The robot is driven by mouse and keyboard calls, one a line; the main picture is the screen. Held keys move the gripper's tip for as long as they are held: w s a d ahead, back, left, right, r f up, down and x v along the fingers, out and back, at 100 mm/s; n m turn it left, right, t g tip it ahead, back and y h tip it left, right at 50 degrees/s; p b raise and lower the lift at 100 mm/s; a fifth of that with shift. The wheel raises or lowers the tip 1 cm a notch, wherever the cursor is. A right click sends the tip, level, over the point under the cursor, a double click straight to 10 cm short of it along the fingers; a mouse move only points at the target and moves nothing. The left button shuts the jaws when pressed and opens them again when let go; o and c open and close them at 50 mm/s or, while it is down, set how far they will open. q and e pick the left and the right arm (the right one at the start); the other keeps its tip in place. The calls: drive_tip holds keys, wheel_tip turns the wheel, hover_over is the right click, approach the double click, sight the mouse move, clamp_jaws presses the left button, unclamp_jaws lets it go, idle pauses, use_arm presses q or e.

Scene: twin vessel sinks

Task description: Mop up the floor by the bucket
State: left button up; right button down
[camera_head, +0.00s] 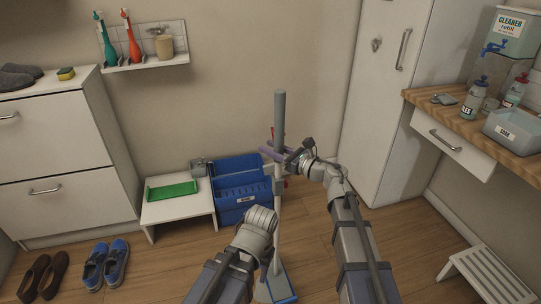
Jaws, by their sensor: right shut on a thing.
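The mop stands nearly upright in the middle of the view, with a grey and white handle (279,108) and a blue head (275,289) low down near the bottom edge. My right gripper (279,157) is shut on the handle at its upper part. My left gripper (264,258) is low beside the handle, largely hidden by its own wrist, so its jaws cannot be read. The blue bucket (243,212) stands on the floor against the wall, behind the handle, with a small label on its front. Whether the mop head touches the floor is unclear.
A low white stool (178,212) with a green tray (172,191) stands left of the bucket. Brown shoes (45,276) and blue shoes (105,265) lie at the left. A white slatted step (490,274) stands at the lower right. Wooden floor (165,270) is open in front of the stool.

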sight(275, 176)
drive_tip(key=shift+s+f, duration=0.1)
drive_tip(key=shift+f, duration=0.05)
wheel_tip(275, 176, down, 9)
drive_tip(key=b, duration=0.8)
drive_tip(key=shift+r+b, duration=0.2)
drive_tip(key=shift+b, duration=0.2)
drive_tip(key=shift+f+b, duration=0.6)
drive_tip(key=shift+a, duration=0.15)
idle(0.4)
drive_tip(key=shift+s+a, duration=0.35)
drive_tip(key=shift+a, duration=0.6)
drive_tip(key=shift+s+a, duration=0.3)
drive_tip(key=shift+a, duration=0.6)
drive_tip(key=shift+s+a, duration=0.35)
drive_tip(key=shift+a, duration=0.6)
drive_tip(key=shift+w+d, duration=0.1)
drive_tip(key=shift+d, duration=0.05)
drive_tip(key=shift+w+d, duration=0.3)
drive_tip(key=shift+d, duration=0.6)
drive_tip(key=shift+w+d, duration=0.35)
drive_tip(key=shift+d, duration=0.6)
drive_tip(key=shift+w+d, duration=0.3)
drive_tip(key=shift+d, duration=0.6)
drive_tip(key=shift+a, duration=0.1)
